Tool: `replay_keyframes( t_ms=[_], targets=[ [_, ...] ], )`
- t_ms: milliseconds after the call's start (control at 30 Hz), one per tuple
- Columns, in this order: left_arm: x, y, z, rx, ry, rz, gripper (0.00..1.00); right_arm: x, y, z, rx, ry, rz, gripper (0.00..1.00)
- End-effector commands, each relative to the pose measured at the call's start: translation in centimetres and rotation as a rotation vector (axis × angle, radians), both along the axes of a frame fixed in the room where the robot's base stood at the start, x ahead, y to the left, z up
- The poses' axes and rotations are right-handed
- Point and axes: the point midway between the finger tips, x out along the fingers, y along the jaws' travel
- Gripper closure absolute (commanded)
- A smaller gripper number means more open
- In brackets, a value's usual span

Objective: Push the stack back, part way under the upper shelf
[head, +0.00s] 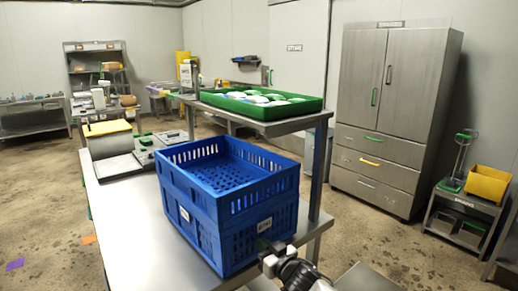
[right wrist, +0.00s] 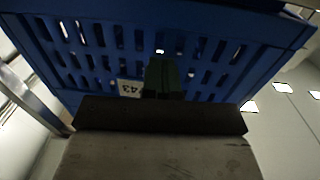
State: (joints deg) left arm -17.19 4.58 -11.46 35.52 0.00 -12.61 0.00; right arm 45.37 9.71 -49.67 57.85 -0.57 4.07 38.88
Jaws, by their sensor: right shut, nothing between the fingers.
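The stack is two blue slotted crates (head: 215,225), one on the other, on the steel table (head: 130,215). The upper shelf (head: 312,125) stands on posts behind the stack. My right gripper (head: 266,250) is shut and empty at the near right face of the stack, low beside a label. In the right wrist view its closed fingers (right wrist: 162,75) point at the slotted blue wall (right wrist: 95,60), at or very near it; contact is not clear. My left gripper is out of view.
A green tray (head: 255,112) with white and blue packs sits on the upper shelf. A shelf post (head: 322,170) stands just right of the stack. Grey equipment (head: 110,150) with a yellow-topped box lies to the left. The near left tabletop is clear.

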Motion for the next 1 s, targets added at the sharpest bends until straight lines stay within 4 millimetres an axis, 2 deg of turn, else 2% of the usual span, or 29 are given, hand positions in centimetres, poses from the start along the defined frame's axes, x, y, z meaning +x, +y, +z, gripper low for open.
replay_keyframes(
  t_ms=[633,767,1000],
  targets=[
    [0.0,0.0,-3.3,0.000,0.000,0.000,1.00,2.7,2.0,-0.1,0.000,-0.002,0.001,1.00],
    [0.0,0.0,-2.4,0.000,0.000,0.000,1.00,2.3,1.7,0.2,0.002,0.001,0.001,1.00],
    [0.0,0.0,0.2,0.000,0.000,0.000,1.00,0.6,0.4,0.5,0.002,0.004,0.000,1.00]
  ],
)
